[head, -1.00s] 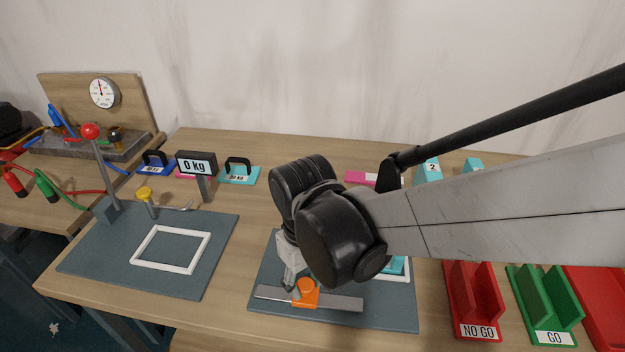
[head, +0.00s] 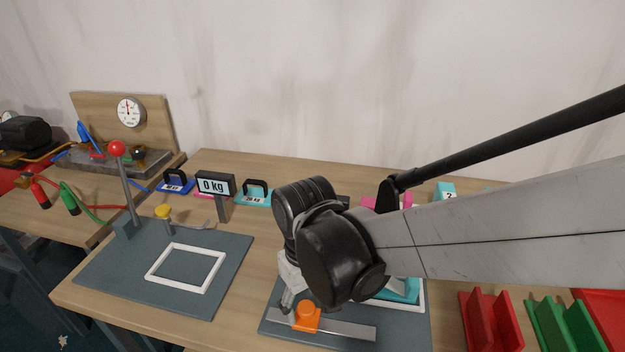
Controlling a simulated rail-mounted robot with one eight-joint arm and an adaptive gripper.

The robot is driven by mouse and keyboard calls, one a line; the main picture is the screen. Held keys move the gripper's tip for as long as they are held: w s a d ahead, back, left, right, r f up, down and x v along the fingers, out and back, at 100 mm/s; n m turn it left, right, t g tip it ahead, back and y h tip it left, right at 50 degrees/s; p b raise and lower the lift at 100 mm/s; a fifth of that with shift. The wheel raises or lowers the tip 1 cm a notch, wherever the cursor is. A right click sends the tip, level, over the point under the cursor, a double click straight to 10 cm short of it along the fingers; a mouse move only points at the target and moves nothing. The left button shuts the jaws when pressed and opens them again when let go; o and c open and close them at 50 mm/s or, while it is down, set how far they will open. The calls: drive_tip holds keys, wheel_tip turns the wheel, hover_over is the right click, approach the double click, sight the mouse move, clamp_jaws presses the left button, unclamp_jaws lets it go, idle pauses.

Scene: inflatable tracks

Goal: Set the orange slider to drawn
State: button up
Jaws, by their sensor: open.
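The orange slider (head: 306,317) sits on a grey metal rail (head: 348,328) in the head view, left of the rail's middle. The rail lies along the front of a dark grey mat (head: 398,338). My gripper (head: 287,302) points down at the left side of the slider, near the rail's left end. Its fingers are open, and partly hidden by my arm. I cannot tell whether a finger touches the slider.
A teal piece (head: 402,291) in a white frame lies behind the rail. Red (head: 490,322) and green (head: 562,325) bins stand at the right. Another mat (head: 130,270) at the left bears a red-knobbed lever (head: 117,150). A 0 kg display (head: 215,185) stands behind.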

sight(308, 306)
wheel_tip(308, 306, up, 12)
idle(0.6)
drive_tip(key=shift+d, duration=0.1)
drive_tip(key=s+d+f+m+t, duration=0.1)
drive_tip(key=d+m+t, duration=0.5)
drive_tip(key=d, duration=1.5)
drive_tip(key=shift+s+d+m+t, duration=0.35)
drive_tip(key=shift+s+m+t, duration=0.05)
drive_tip(key=shift+s+t, duration=0.2)
